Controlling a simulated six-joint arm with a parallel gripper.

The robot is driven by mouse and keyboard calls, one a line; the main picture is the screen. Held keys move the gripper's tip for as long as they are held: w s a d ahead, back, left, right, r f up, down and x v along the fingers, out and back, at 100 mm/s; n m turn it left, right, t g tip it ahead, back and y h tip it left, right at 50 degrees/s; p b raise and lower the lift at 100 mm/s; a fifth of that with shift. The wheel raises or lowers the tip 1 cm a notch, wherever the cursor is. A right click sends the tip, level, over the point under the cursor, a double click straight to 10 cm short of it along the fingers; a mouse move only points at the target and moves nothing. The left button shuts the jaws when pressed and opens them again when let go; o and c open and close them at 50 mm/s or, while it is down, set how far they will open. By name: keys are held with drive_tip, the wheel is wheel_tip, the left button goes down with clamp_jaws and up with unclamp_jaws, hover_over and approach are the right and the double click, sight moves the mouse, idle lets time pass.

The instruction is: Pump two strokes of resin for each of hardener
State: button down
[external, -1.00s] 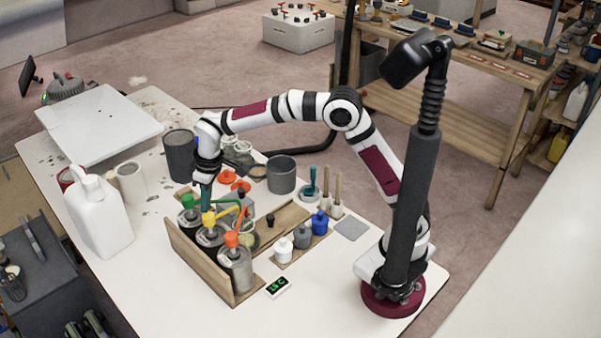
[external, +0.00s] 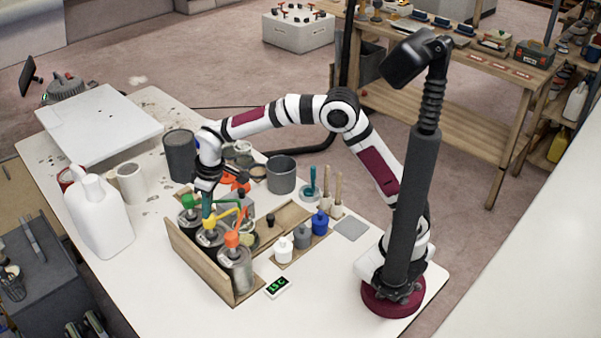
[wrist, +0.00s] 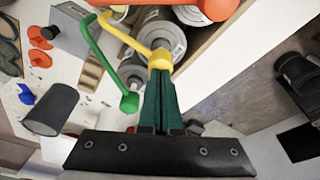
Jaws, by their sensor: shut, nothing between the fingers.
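Three cans with pump heads stand in a row in the wooden rack (external: 190,258): a green pump (external: 189,202), a yellow pump (external: 209,221) and an orange-red pump (external: 232,239). Each has a coloured spout arm. My gripper (external: 207,213) points down with its teal fingers closed and empty, at the yellow pump head. In the wrist view, the fingertips (wrist: 160,68) overlap the yellow pump head (wrist: 159,57); whether they press on it I cannot tell. The green spout (wrist: 128,102) lies left of them, and the orange pump (wrist: 217,8) is at the top edge.
A small display (external: 278,287) reading about "15 C" lies before the rack. White, grey and blue (external: 320,222) bottles stand to the right. A grey pot (external: 281,174), a dark can (external: 180,155) and a white jug (external: 99,215) stand around. The table front is clear.

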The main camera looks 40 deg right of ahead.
drive_tip(key=shift+f, duration=1)
drive_tip(key=shift+r, duration=2.05)
drive_tip(key=shift+f, duration=0.1)
drive_tip(key=shift+f, duration=1.95)
drive_tip(key=shift+r, duration=2.05)
